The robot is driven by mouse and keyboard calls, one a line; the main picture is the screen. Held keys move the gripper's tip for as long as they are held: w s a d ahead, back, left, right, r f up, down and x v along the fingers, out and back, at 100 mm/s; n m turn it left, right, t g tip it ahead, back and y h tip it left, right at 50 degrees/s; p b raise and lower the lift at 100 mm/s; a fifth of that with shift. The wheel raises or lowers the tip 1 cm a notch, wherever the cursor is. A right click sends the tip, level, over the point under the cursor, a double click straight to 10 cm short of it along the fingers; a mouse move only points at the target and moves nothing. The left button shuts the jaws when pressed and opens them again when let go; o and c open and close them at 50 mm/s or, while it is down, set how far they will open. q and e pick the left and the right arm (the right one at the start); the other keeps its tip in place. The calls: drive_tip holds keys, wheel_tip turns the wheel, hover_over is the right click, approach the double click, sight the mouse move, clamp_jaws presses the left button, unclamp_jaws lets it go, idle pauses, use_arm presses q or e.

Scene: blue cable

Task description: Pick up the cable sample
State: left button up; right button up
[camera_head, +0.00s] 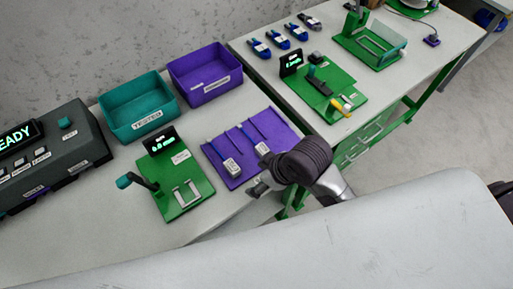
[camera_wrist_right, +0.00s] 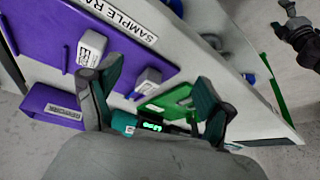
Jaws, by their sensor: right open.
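Two cable samples lie on the purple sample rack (camera_head: 219,150), each with a whitish block end and a thin blue cable. The left sample (camera_head: 231,167) shows fully; the right sample (camera_head: 262,148) sits just beside my right arm. In the right wrist view both blocks show: one sample (camera_wrist_right: 92,47) by the left finger, the other (camera_wrist_right: 148,79) between the fingers but farther off. My right gripper (camera_head: 258,187) is open and empty near the rack's front corner; its spread fingers also show in the wrist view (camera_wrist_right: 152,92). A dark jointed part there, at top right, may be my left gripper.
A green fixture (camera_head: 182,185) with a display and teal-knobbed lever stands left of the rack. A teal bin (camera_head: 138,122) and a purple bin (camera_head: 207,91) stand behind. Another green fixture (camera_head: 325,95) is to the right.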

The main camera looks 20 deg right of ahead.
drive_tip(key=w+a+r+n+g, duration=0.2)
drive_tip(key=w+a+r+n, duration=0.25)
drive_tip(key=n, duration=0.35)
wheel_tip(320, 180, up, 5)
drive_tip(key=n+g+h, duration=0.2)
drive_tip(key=n+h, duration=0.2)
drive_tip(key=n, duration=0.2)
hover_over(264, 149)
drive_tip(key=f, duration=0.7)
drive_tip(key=shift+w+a+f+p, duration=0.2)
drive_tip(key=shift+f+p, duration=0.2)
drive_tip(key=f, duration=0.3)
drive_tip(key=f+p, duration=0.1)
drive_tip(key=shift+s+d+f, duration=0.15)
drive_tip(key=shift+s+f, duration=0.15)
drive_tip(key=shift+f, duration=0.05)
use_arm(q)
drive_tip(key=shift+a+r, duration=0.2)
drive_tip(key=shift+r, duration=0.3)
drive_tip(key=shift+a+r, duration=0.2)
drive_tip(key=shift+r, duration=0.3)
use_arm(e)
drive_tip(key=shift+f, duration=0.4)
use_arm(q)
drive_tip(key=shift+w, duration=0.1)
use_arm(e)
drive_tip(key=c, duration=1.3)
drive_tip(key=shift+r, duration=0.1)
